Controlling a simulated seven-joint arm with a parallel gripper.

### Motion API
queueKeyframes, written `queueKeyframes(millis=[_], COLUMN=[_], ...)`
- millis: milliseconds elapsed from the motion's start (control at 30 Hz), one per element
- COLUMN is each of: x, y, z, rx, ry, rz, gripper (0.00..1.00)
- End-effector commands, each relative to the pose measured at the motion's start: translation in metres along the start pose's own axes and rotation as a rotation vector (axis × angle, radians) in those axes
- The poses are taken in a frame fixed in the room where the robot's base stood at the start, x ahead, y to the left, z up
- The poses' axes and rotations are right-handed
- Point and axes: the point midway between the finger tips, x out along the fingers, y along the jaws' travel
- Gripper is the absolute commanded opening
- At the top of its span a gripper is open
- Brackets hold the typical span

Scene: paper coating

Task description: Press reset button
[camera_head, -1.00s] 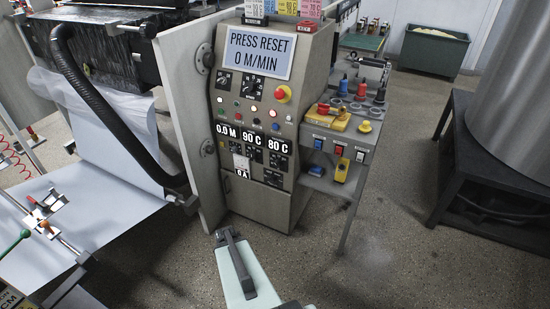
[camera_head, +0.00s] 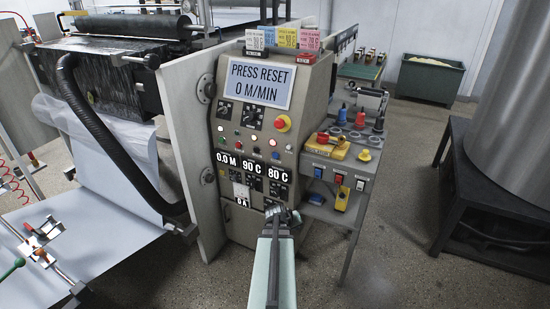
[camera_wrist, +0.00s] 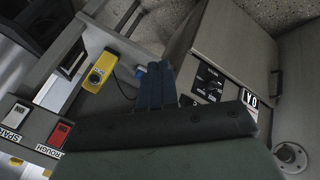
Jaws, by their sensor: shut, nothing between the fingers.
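The control panel (camera_head: 228,165) stands in the middle of the head view. Its display (camera_head: 257,82) reads "PRESS RESET 0 M/MIN". A red mushroom knob on yellow (camera_head: 283,123) is at the panel's right, with several small coloured buttons (camera_head: 252,138) left of and below it. Their labels are too small to read, so I cannot tell which is reset. My gripper (camera_head: 290,213) is in front of the panel's lower right part, below the readouts, apart from the buttons. In the wrist view its blue fingers (camera_wrist: 155,85) are together and empty.
A side table with switches (camera_head: 335,178) stands right of the panel; a yellow device (camera_head: 342,197) hangs under it. A black stand (camera_head: 480,195) with a large metal drum is farther right. A roller machine with white sheet (camera_head: 80,245) is left. Floor between is clear.

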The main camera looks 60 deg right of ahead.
Motion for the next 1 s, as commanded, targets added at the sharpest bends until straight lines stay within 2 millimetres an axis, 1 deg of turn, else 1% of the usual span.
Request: queueKeyframes(millis=[33, 100, 167, 200, 333, 500, 600, 700, 800, 1000], x=[-0.002, -0.007, -0.013, -0.018, -0.033, -0.054, -0.070, -0.085, -0.100, -0.122], y=[0.014, 0.028, 0.036, 0.040, 0.045, 0.036, 0.025, 0.012, -0.001, -0.019], z=[-0.017, -0.040, -0.062, -0.077, -0.116, -0.154, -0.172, -0.186, -0.195, -0.204], rx=[-0.009, -0.033, -0.064, -0.087, -0.168, -0.283, -0.351, -0.411, -0.459, -0.494], ry=[0.058, 0.145, 0.227, 0.285, 0.460, 0.673, 0.795, 0.908, 1.007, 1.143], rz=[0.031, 0.071, 0.102, 0.121, 0.166, 0.184, 0.176, 0.155, 0.126, 0.064], gripper=[0.00, 0.00, 0.00, 0.00, 0.00, 0.00, 0.00, 0.00, 0.00, 0.00])
